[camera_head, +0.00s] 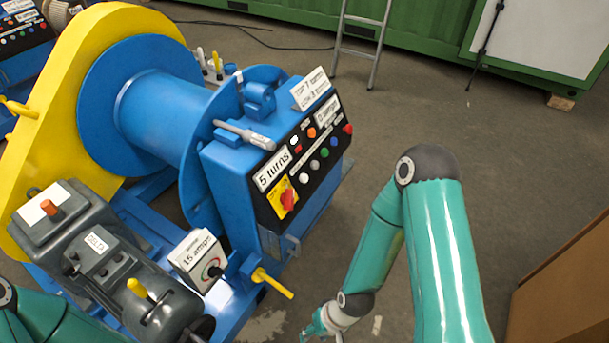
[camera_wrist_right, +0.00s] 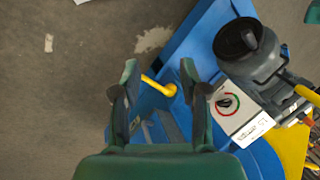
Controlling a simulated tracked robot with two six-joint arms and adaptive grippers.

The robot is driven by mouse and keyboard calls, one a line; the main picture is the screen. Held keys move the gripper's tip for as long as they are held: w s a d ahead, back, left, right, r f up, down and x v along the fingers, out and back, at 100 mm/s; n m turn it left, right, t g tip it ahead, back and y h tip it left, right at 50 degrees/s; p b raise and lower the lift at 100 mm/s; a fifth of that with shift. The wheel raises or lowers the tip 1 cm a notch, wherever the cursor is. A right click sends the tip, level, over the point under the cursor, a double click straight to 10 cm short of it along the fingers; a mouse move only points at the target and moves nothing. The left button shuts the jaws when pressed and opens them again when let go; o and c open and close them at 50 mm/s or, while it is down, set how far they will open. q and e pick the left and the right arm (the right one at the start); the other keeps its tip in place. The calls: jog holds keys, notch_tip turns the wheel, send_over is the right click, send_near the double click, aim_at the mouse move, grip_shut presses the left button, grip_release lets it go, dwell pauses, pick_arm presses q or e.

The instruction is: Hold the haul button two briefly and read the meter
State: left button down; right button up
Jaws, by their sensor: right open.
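The black control panel (camera_head: 305,150) on the blue winch housing carries several coloured buttons, including a green one (camera_head: 324,153) and a white one (camera_head: 315,166); the small lettering is too blurred to tell which is haul button two. A red rotary switch (camera_head: 287,199) sits on a yellow plate. A meter-like box (camera_head: 196,262) reads 15 amps and has a red-and-green dial; it also shows in the wrist view (camera_wrist_right: 229,103). My right gripper (camera_head: 325,325) is low, right of the winch, away from the panel. In the wrist view it is open (camera_wrist_right: 159,75), with nothing held.
A yellow lever (camera_head: 273,284) sticks out of the winch base and shows between my fingers in the wrist view (camera_wrist_right: 158,86). A grey motor (camera_head: 110,265) stands beside the yellow guard (camera_head: 60,110). A ladder (camera_head: 361,40) stands behind. The floor right of the winch is mostly clear.

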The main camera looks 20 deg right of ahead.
dwell(0.3)
grip_shut()
dwell(1.3)
